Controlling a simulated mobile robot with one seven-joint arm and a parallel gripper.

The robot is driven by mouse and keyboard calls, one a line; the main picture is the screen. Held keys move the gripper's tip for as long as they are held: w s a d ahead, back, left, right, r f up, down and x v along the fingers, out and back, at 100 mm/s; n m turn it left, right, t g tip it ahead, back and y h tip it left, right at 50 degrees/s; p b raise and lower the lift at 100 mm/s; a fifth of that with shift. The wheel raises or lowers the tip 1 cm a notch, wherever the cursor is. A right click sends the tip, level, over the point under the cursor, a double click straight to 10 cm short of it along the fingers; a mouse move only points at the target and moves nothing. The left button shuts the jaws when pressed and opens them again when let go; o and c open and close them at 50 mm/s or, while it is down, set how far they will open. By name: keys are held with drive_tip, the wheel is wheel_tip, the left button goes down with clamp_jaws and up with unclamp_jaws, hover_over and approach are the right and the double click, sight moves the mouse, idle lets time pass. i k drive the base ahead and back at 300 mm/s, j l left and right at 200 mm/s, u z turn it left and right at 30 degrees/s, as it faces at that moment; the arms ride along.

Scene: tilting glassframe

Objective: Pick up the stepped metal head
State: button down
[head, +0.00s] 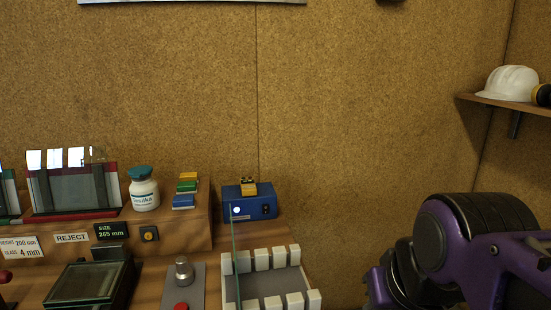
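A stepped metal head (183,271), silver and round with a narrower top, stands upright on a grey plate (195,287) at the lower middle of the head view. A red button (181,306) sits just in front of it, cut by the bottom edge. Purple and black links of my arm show at the lower right, well to the right of the metal head. My gripper is out of the picture, so I cannot see its fingers or whether it holds anything.
Right of the plate stands a white-toothed rack (273,260) with an upright glass pane (234,255). A dark-framed glass panel (88,281) is to the left. Behind are a blue box (250,202), a white bottle (143,189) and a glass frame (75,186) on a raised ledge.

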sight(184, 274)
drive_tip(key=k+j+u, duration=0.1)
drive_tip(key=u, duration=0.35)
drive_tip(key=k+j+u, duration=0.2)
drive_tip(key=u, duration=0.25)
drive_tip(key=k+j+u, duration=0.1)
drive_tip(key=u, duration=0.4)
drive_tip(key=z, duration=0.5)
drive_tip(key=i+j+z, duration=0.15)
drive_tip(key=j, duration=0.45)
drive_tip(key=j+z, duration=0.2)
drive_tip(key=j, duration=0.35)
drive_tip(key=i+j, duration=0.05)
